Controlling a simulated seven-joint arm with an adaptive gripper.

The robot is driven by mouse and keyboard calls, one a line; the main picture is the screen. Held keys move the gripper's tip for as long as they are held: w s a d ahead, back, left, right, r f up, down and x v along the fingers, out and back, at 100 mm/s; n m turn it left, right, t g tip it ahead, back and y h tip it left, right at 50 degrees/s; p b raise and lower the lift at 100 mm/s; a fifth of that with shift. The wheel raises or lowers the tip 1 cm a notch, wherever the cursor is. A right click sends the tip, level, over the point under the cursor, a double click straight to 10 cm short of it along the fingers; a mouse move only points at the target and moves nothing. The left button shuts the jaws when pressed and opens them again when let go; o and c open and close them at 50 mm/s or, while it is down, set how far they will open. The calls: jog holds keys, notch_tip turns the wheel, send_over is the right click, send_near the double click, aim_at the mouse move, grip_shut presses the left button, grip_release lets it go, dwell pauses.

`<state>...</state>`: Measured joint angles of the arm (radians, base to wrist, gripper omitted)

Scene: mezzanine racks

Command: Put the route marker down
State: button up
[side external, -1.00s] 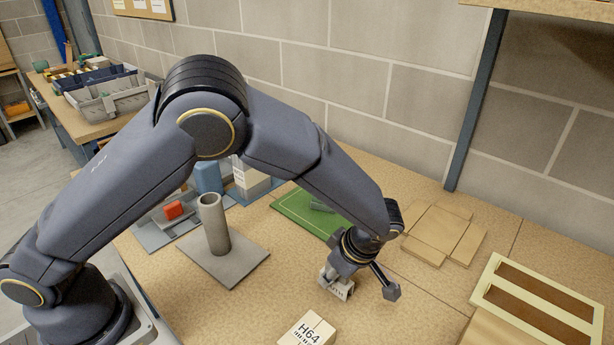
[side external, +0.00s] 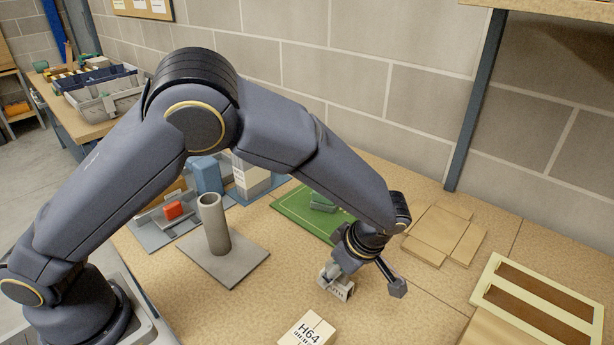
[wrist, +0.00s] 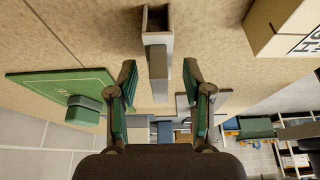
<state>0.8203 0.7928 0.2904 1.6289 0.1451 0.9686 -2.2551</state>
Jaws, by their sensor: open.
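The grey piece that I take to be the route marker (wrist: 158,70) shows in the wrist view as a narrow bar with a hollow square-looking end. In the side view it seems to be the small pale grey piece with dark marks (side external: 340,289) low at the worktop, partly hidden by my wrist. I cannot tell its full shape. My gripper (wrist: 159,78) is open, with a green-padded finger on each side of the bar and gaps between. In the side view one dark finger stands to the right of the piece.
A box marked H64 (side external: 308,329) lies near the front. A grey tube on a plate (side external: 215,228) stands to the left. A green mat (side external: 293,212) with a green block (side external: 321,204) is behind. Flat cardboard (side external: 444,233) and a cream frame (side external: 540,305) are right.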

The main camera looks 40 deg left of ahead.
aim_at(350, 287)
jog(key=v, duration=1)
jog(key=s+a+r+m+h, duration=0.2)
jog(key=a+r+m+h, duration=0.15)
jog(key=a+r, duration=0.45)
jog(key=s+a+r+m+t, duration=0.2)
jog(key=s+a+m, duration=0.5)
jog(key=s, duration=0.1)
jog(key=s+a+r+m+t, duration=0.3)
jog(key=s+a+m, duration=0.4)
jog(key=s, duration=0.1)
jog(key=shift+a+r+t+h, duration=0.2)
jog(key=shift+t+h, duration=0.1)
jog(key=shift+h, duration=0.15)
